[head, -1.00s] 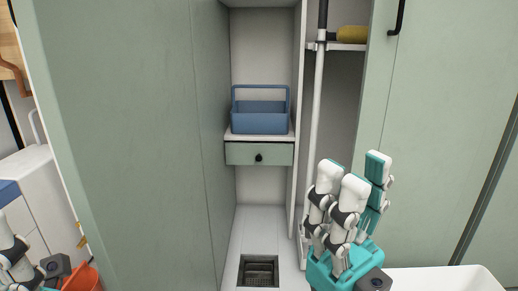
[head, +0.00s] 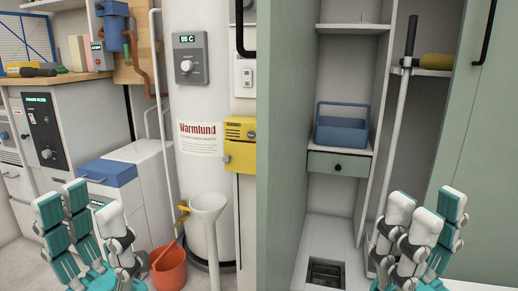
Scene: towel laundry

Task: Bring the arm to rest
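My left gripper (head: 80,222) is at the lower left of the head view, fingers up and spread, with nothing between them. It is in front of the white cabinets. My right gripper (head: 422,222) is at the lower right, fingers up and apart, with nothing seen in it. It is in front of the open green cupboard (head: 290,150). The arms behind both grippers are mostly below the picture edge. No towel shows in the view.
A blue caddy (head: 342,130) stands on a shelf above a small drawer (head: 338,164). A mop handle (head: 398,130) leans in the cupboard. An orange bucket (head: 168,268) and a white funnel (head: 208,225) stand near the white boiler (head: 198,100). Floor shows around the bucket.

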